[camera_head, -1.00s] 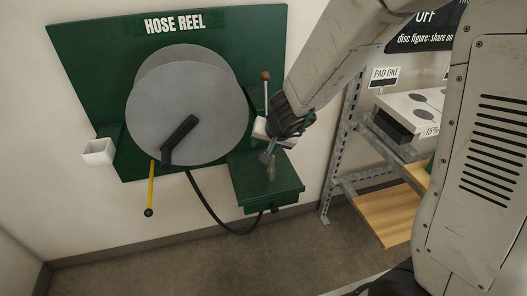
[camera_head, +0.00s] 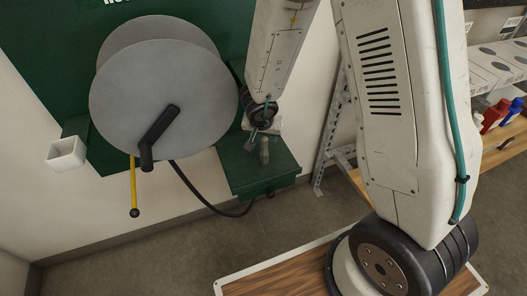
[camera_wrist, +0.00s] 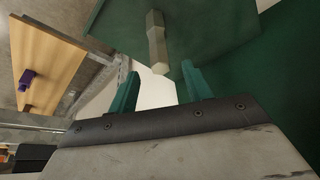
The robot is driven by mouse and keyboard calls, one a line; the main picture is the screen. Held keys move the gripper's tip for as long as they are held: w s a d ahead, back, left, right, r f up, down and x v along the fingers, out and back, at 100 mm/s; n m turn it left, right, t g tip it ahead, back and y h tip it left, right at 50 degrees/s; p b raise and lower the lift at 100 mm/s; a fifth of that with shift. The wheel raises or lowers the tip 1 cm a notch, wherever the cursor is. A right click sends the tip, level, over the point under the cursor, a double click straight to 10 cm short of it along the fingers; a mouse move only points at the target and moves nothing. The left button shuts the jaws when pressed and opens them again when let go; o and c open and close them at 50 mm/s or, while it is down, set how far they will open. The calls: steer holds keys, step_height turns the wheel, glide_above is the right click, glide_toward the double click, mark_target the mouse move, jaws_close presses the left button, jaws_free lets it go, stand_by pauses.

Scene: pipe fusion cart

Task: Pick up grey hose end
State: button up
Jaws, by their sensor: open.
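The grey hose end (camera_head: 265,150) is a short, pale grey fitting with a thicker hex-like part. It stands on the green shelf (camera_head: 240,176) below and right of the hose reel. In the wrist view the hose end (camera_wrist: 157,42) lies just beyond the fingertips, roughly in line with the gap between them. My gripper (camera_wrist: 160,78) is open, with two green fingers apart and nothing between them. In the head view my gripper (camera_head: 260,134) is just above and beside the hose end, partly hidden by my wrist.
The grey reel disc (camera_head: 165,88) with its black crank (camera_head: 160,138) is left of my arm. A black hose (camera_head: 205,200) loops below the shelf. A yellow lever (camera_head: 134,185) and white cup (camera_head: 66,153) are further left. A metal rack (camera_head: 332,130) stands to the right.

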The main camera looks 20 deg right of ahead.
mark_target(264, 139)
steer(key=shift+x, duration=2.4)
steer(key=shift+s+a, duration=0.1)
steer(key=shift+a, duration=0.05)
jaws_close()
